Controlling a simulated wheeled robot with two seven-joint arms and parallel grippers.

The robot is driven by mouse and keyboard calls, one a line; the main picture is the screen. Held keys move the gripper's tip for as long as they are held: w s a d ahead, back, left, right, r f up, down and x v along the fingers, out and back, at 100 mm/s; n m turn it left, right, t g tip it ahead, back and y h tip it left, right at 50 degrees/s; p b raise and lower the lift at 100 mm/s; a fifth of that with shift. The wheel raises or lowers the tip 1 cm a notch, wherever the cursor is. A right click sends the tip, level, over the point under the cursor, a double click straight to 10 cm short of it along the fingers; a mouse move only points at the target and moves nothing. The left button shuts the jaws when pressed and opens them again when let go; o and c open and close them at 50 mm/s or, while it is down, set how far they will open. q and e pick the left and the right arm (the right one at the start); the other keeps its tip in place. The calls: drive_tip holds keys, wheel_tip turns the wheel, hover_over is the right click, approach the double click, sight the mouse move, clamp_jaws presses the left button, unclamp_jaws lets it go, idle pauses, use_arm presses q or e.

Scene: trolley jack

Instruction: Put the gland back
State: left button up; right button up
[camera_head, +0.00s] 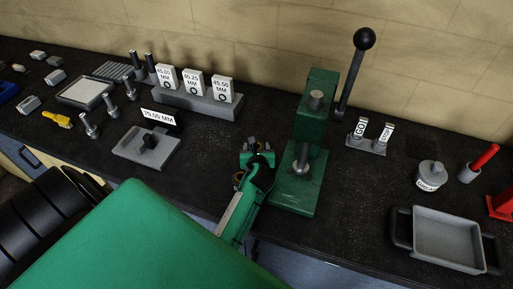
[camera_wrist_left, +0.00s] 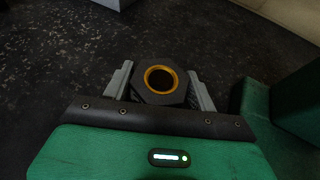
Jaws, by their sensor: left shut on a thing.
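The gland (camera_wrist_left: 161,80) is a dark six-sided piece with an orange ring around its round hole, seen from above in the left wrist view. My left gripper (camera_wrist_left: 160,88) is shut on it, with one grey finger on each side. In the head view my left gripper (camera_head: 257,154) is low over the bench, just left of the green press. There the gland is mostly hidden by the gripper, and I cannot tell whether it touches the bench. My right gripper is not in view.
The green press (camera_head: 311,122) with its black-knobbed lever (camera_head: 353,75) stands close right of my gripper. A grey block (camera_head: 200,103) with white size labels is behind. The 75.00 MM gauge (camera_head: 146,146) lies left. A grey tray (camera_head: 447,238) is at right.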

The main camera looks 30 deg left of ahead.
use_arm(q)
drive_tip(key=shift+f, duration=0.1)
drive_tip(key=o, duration=1.3)
drive_tip(key=shift+o, duration=1)
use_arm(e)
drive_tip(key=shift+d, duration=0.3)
use_arm(q)
drive_tip(key=shift+s+d, duration=0.1)
drive_tip(key=b+v, duration=0.2)
drive_tip(key=v, duration=1)
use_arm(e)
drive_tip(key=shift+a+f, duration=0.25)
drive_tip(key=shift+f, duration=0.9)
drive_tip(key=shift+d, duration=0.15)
